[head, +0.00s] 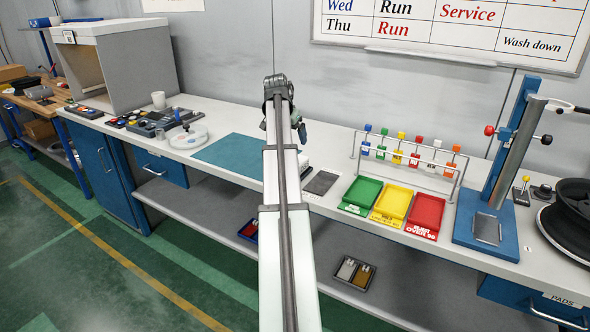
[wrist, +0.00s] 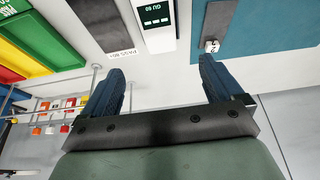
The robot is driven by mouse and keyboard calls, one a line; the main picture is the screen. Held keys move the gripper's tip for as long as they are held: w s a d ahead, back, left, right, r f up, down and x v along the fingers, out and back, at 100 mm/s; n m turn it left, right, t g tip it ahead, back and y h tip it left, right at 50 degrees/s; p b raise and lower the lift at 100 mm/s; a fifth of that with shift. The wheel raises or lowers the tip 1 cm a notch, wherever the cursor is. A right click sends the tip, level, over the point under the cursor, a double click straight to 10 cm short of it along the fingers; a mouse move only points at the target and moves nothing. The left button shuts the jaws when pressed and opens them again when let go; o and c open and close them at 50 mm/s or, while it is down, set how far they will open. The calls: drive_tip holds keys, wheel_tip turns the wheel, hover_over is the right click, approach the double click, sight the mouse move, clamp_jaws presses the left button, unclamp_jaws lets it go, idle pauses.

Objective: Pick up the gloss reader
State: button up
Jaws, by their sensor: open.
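The gloss reader (wrist: 158,38) is a white block with a dark display reading GU 60. It lies on the bench at the top of the wrist view, cut off by the frame edge. In the head view my arm hides most of it, and only a white edge (head: 304,161) shows. My gripper (wrist: 161,66) is open and empty, with two dark blue fingers. In the wrist view the reader appears between and beyond the fingertips, apart from them. In the head view the gripper (head: 301,130) is over the bench, partly behind my arm.
A dark panel (wrist: 103,22) marked PASS 60+ lies left of the reader.

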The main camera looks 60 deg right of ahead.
hover_over(304, 161)
drive_tip(key=w+a, duration=0.2)
drive_tip(key=w, duration=0.1)
wheel_tip(304, 161, down, 7)
drive_tip(key=shift+s+f, duration=0.1)
drive_tip(key=shift+f, duration=0.05)
drive_tip(key=shift+x, duration=2.85)
drive_tip(key=shift+a+f, duration=0.15)
drive_tip(key=shift+f, duration=0.15)
drive_tip(key=c, duration=1.4)
drive_tip(key=shift+c, duration=0.2)
